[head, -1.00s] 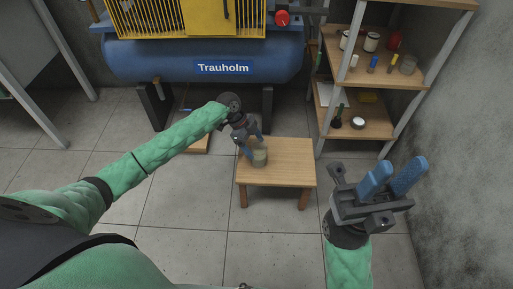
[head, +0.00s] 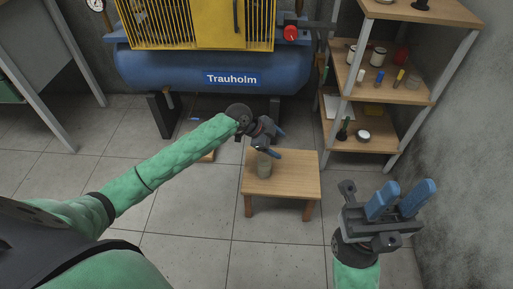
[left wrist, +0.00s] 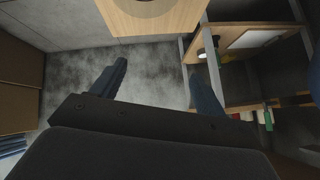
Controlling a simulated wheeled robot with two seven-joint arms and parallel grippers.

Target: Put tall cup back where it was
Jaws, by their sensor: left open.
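A grey-green cup (head: 264,165), which looks like the tall cup, stands upright on the small wooden table (head: 295,180), near its back left. My left gripper (head: 277,142) is open and empty, just above and behind the cup. One finger partly overlaps the cup's top in the head view, and I cannot tell whether they touch. In the left wrist view the left fingers (left wrist: 160,85) are spread with nothing between them. My right gripper (head: 409,190) is open and empty at the right.
A shelf unit (head: 380,88) at the back right holds white containers, a glass-like cup (head: 413,80), small bottles and a red item. A blue compressor tank (head: 160,68) stands behind the table. The table's front and right are clear, with open tiled floor around.

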